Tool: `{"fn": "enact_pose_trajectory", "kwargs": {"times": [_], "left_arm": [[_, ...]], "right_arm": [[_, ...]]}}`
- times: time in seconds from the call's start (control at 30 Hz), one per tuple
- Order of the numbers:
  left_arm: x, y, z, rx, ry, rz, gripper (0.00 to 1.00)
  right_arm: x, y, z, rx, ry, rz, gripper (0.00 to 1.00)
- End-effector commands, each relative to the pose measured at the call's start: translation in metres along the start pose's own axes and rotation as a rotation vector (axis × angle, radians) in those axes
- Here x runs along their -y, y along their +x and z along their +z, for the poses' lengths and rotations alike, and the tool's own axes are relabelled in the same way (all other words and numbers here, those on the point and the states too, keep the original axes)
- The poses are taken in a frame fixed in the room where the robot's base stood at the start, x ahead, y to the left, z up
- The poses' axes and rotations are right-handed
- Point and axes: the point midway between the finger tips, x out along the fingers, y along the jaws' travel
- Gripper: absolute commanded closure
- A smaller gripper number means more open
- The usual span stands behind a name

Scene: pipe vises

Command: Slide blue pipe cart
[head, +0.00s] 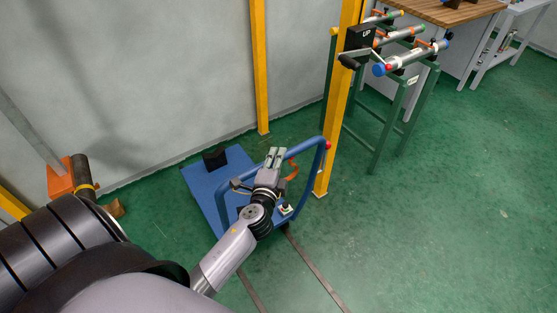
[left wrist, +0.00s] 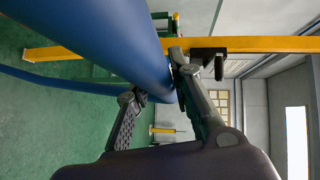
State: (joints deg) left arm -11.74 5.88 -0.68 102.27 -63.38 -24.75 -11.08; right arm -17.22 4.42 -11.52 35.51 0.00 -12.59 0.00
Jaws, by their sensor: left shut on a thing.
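The blue pipe cart (head: 205,188) stands on the green floor near the wall, with a flat blue deck and a raised blue tube handle. A black block (head: 214,159) sits on its deck. My left gripper (head: 275,157) is shut on the cart's handle, which curves past it to a red tip on the right. In the left wrist view the thick blue handle tube (left wrist: 100,38) passes between the fingers of the gripper (left wrist: 155,78). My arm hides part of the deck and the wheels. My right gripper is not in view.
Two dark floor tracks (head: 316,272) run from the cart toward the front. A yellow post (head: 341,110) stands just right of the handle. Behind it is a green pipe rack (head: 392,120) with pipes. The floor at the right is clear.

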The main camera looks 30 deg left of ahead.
Motion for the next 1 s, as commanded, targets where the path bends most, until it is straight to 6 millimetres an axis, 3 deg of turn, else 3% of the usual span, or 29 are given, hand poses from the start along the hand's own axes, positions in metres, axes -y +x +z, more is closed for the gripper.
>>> {"fn": "enact_pose_trajectory", "kwargs": {"times": [0.6,0.8,1.0], "left_arm": [[0.038,0.108,0.114,0.018,0.010,-0.014,1.00],[0.043,0.126,0.133,0.015,0.008,-0.012,1.00],[0.045,0.133,0.139,0.014,0.006,-0.011,1.00]], "right_arm": [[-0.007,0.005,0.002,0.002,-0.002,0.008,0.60],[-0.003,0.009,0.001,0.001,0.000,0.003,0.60],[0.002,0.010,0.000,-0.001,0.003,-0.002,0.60]]}}
